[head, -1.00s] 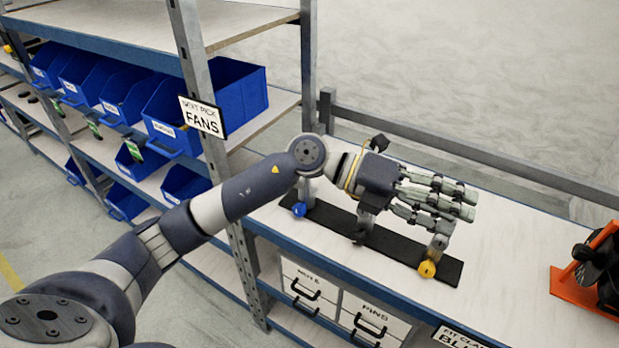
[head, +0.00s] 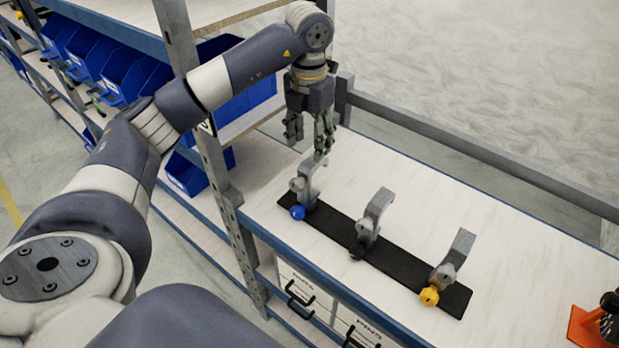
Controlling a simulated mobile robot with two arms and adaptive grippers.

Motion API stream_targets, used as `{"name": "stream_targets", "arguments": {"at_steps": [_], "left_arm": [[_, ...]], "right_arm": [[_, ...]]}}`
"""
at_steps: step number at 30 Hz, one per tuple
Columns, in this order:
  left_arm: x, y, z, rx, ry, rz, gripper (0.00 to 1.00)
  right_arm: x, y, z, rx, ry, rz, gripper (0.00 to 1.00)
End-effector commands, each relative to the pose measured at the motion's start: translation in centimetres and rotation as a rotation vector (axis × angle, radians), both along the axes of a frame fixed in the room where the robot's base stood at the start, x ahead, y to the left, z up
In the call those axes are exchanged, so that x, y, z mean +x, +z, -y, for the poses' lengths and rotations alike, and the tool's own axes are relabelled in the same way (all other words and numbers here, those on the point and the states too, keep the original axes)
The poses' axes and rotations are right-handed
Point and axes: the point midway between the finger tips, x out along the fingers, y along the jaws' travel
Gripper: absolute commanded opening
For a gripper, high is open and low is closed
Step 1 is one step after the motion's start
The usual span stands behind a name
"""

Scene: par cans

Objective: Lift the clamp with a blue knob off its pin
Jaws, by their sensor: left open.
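The clamp with a blue knob (head: 305,186) is a grey hooked clamp standing at the left end of a black strip (head: 333,225) on the bench. Its blue knob (head: 297,212) faces the front edge. Its pin cannot be made out. My left gripper (head: 309,145) points down just above and behind this clamp, open, with nothing between its fingers. Its fingertips are close to the clamp's top; I cannot tell whether they touch it. My right gripper is not in view.
A clamp with a black knob (head: 372,218) and a clamp with a yellow knob (head: 453,259) stand further right on the strip. A shelf post (head: 221,190) rises left of the bench. A rail (head: 480,170) runs behind. An orange stand (head: 586,328) is at far right.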

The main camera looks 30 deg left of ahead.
Motion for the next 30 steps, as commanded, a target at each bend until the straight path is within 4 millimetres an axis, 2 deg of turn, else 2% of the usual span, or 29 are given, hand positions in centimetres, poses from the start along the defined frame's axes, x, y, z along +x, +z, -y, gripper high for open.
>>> {"name": "stream_targets", "arguments": {"at_steps": [1,3,6,8,15,17,21,26,27,30], "left_arm": [[-0.1,-0.6,0.0,0.001,0.000,-0.003,0.52],[0.0,-1.3,0.0,0.000,0.000,-0.001,0.52],[0.0,-1.8,0.0,-0.001,-0.001,0.000,0.52],[-0.1,-2.2,0.0,-0.002,-0.002,-0.001,0.52],[-0.2,-5.4,0.0,-0.001,-0.001,-0.003,0.52],[-0.2,-6.2,0.0,-0.002,-0.001,-0.002,0.52],[-0.1,-7.0,0.0,-0.001,-0.002,0.001,0.52],[-0.1,-7.1,0.0,-0.001,-0.002,0.002,0.52],[-0.1,-7.1,0.0,-0.002,-0.002,0.002,0.49],[-0.1,-7.1,0.0,-0.002,-0.002,0.002,0.27]], "right_arm": [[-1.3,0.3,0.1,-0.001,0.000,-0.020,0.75],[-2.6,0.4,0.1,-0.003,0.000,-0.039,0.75],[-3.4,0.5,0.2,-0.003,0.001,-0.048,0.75],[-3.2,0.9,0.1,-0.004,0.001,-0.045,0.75],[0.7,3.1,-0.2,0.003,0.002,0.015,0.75],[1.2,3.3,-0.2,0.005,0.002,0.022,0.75],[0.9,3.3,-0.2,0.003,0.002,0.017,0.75],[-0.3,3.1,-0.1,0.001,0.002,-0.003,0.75],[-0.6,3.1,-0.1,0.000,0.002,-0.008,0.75],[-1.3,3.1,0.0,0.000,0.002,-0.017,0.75]]}}
